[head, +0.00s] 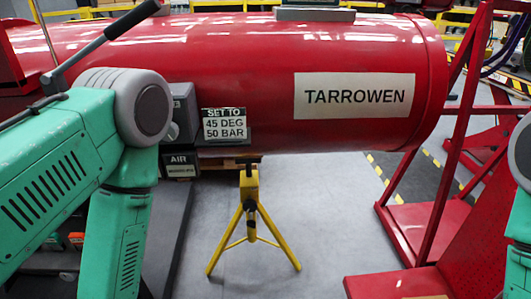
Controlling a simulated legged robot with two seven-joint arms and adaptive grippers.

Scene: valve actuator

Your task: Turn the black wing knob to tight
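I cannot make out a black wing knob for certain; my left arm covers part of the panel at the left. A grey actuator box (181,108) shows beside my arm, with a sign (225,124) reading "SET TO 45 DEG 50 BAR". Below it is a dark box (180,165) marked "AIR". A long black lever (130,22) slants up at the upper left. My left arm comes in from the left, but its gripper is out of sight. Only a sliver of my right arm shows at the right edge, and its gripper is out of sight.
A large red cylinder (250,62) labelled "TARROWEN" spans the view. A yellow tripod stand (250,188) stands below it on grey floor (325,220). A red frame (455,150) stands at the right. Yellow railings are behind. The floor right of the tripod is clear.

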